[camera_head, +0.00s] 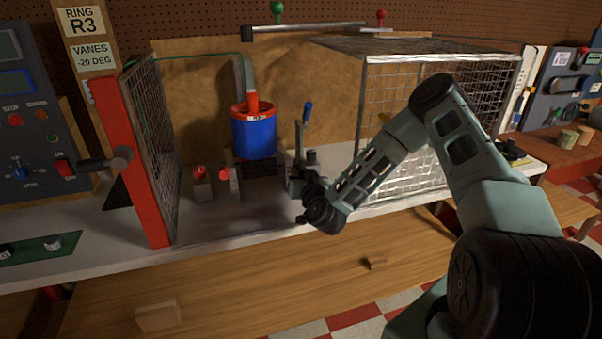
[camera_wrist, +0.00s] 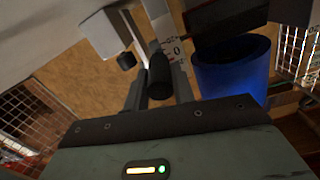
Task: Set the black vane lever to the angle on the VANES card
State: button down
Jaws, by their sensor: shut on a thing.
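The VANES card (camera_head: 94,58) on the board at upper left reads -20 DEG. In the wrist view, the black vane lever (camera_wrist: 159,76) has its handle between the two fingers of my gripper (camera_wrist: 158,92), which is shut on it. A pale scale (camera_wrist: 176,50) with a 0 and smaller marks stands just behind the lever. The small marks and the lever's exact angle against them are too unclear to read. In the head view, my gripper (camera_head: 298,178) is at the rig right of the blue duct; my wrist hides the lever there.
The blue duct (camera_head: 254,138) with its red rim stands left of my gripper, close by in the wrist view too. A blue-handled lever (camera_head: 308,112) rises just behind it. A red-framed mesh guard (camera_head: 142,155) stands left, and a wire cage (camera_head: 445,95) right behind my arm.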

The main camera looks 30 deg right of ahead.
jog(key=shift+w+r+g+p, duration=0.15)
jog(key=shift+r+g+p, duration=0.45)
jog(key=shift+r+p, duration=0.45)
jog(key=shift+w+f+g+y+p, duration=0.1)
jog(key=shift+g+y+p, duration=0.25)
jog(key=shift+p, duration=0.65)
jog(key=shift+f, duration=0.1)
jog(key=c, duration=1.2)
grip_release()
jog(key=shift+o, duration=0.2)
jog(key=p+v, duration=0.5)
jog(key=v, duration=1.2)
jog(key=shift+r, duration=0.35)
